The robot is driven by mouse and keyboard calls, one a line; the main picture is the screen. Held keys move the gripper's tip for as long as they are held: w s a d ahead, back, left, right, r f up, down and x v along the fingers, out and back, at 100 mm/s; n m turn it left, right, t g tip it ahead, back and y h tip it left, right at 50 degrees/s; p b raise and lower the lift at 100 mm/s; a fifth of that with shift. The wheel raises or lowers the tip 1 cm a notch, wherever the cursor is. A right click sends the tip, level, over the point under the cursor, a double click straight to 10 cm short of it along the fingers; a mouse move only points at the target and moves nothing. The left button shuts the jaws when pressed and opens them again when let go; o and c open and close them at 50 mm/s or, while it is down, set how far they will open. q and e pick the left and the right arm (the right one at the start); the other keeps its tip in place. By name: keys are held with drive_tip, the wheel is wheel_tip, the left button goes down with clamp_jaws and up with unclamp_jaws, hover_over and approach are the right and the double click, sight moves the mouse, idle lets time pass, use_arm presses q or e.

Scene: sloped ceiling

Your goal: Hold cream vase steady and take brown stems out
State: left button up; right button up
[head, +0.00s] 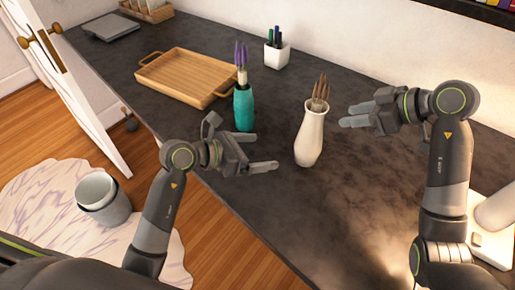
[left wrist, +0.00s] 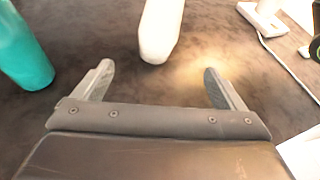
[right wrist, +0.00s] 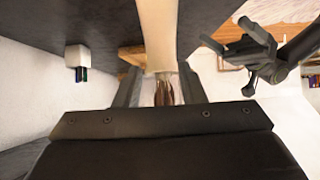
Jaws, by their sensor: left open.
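The cream vase (head: 310,138) stands upright on the dark counter, with several brown stems (head: 321,88) rising from its mouth. My left gripper (head: 262,153) is open, to the left of the vase and apart from it; the left wrist view shows the vase (left wrist: 160,32) beyond the fingers. My right gripper (head: 346,115) is partly open and empty, to the right of the vase neck. In the right wrist view the stems (right wrist: 163,94) line up between its fingers, with the vase (right wrist: 155,35) behind; no contact shows.
A teal vase (head: 243,108) with purple flowers stands left of the cream vase, near my left gripper. A wooden tray (head: 187,75) and a white pen holder (head: 277,56) are further back. A white device (head: 490,240) stands at right.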

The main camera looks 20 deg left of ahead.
sight(308, 146)
use_arm(q)
drive_tip(key=x, duration=1.7)
drive_tip(key=shift+w, duration=0.3)
drive_tip(key=shift+d, duration=0.1)
drive_tip(key=c, duration=1.4)
drive_tip(key=shift+o, duration=0.2)
